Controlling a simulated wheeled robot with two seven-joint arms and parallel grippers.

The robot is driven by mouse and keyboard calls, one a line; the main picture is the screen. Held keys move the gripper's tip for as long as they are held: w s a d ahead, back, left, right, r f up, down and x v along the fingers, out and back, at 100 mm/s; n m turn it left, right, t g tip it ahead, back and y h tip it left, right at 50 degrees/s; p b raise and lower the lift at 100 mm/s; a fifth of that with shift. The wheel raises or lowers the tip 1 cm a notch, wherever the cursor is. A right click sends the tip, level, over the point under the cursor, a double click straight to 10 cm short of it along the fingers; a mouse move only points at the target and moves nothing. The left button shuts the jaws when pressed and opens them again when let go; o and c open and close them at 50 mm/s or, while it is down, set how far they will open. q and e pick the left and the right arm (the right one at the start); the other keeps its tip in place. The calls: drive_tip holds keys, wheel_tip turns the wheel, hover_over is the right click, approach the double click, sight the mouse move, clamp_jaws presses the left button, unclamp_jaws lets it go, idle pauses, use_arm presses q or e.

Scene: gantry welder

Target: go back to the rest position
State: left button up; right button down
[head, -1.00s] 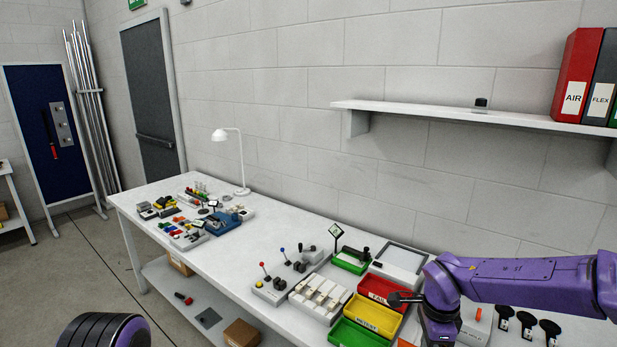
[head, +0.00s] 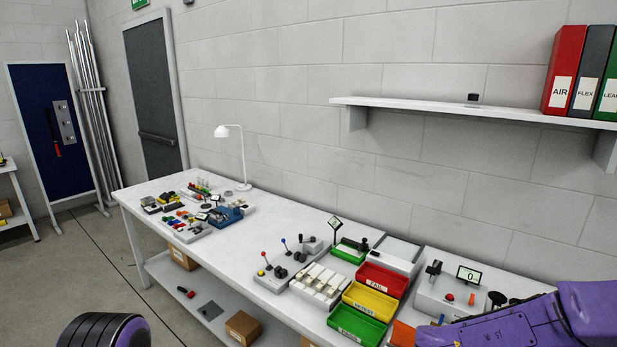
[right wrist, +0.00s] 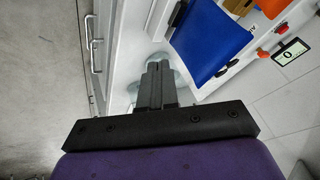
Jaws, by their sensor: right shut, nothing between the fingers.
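My right gripper (right wrist: 158,68) is shut and empty in the right wrist view. Its black fingers are together over the bench's front edge, with pale rounded items partly hidden behind them. In the head view only my purple right arm (head: 515,325) shows, low at the right edge; its gripper is out of that picture. A rounded purple and black part of my left arm (head: 105,332) shows at the lower left of the head view. My left gripper is not in view.
The white bench (head: 285,212) holds a red FAIL bin (head: 382,281), a yellow bin (head: 370,302), a green bin (head: 357,325) and a display device (head: 468,275). A shelf (head: 450,108) is above.

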drive_tip(key=s+f+n+t+b, duration=0.25)
drive_tip(key=s+f+n, duration=0.3)
drive_tip(key=f, duration=0.65)
drive_tip(key=s+a+f+n+g+y+b, duration=0.1)
drive_tip(key=s+f+n+b, duration=0.2)
drive_tip(key=s+f, duration=0.5)
drive_tip(key=s+a+f+n+g+y+b, duration=0.1)
drive_tip(key=s+f+n+b, duration=0.3)
drive_tip(key=s, duration=1.1)
wheel_tip(320, 180, down, 4)
drive_tip(key=shift+r+y, duration=0.1)
drive_tip(key=shift+y, duration=0.3)
drive_tip(key=shift+w+n, duration=0.1)
drive_tip(key=shift+n, duration=0.25)
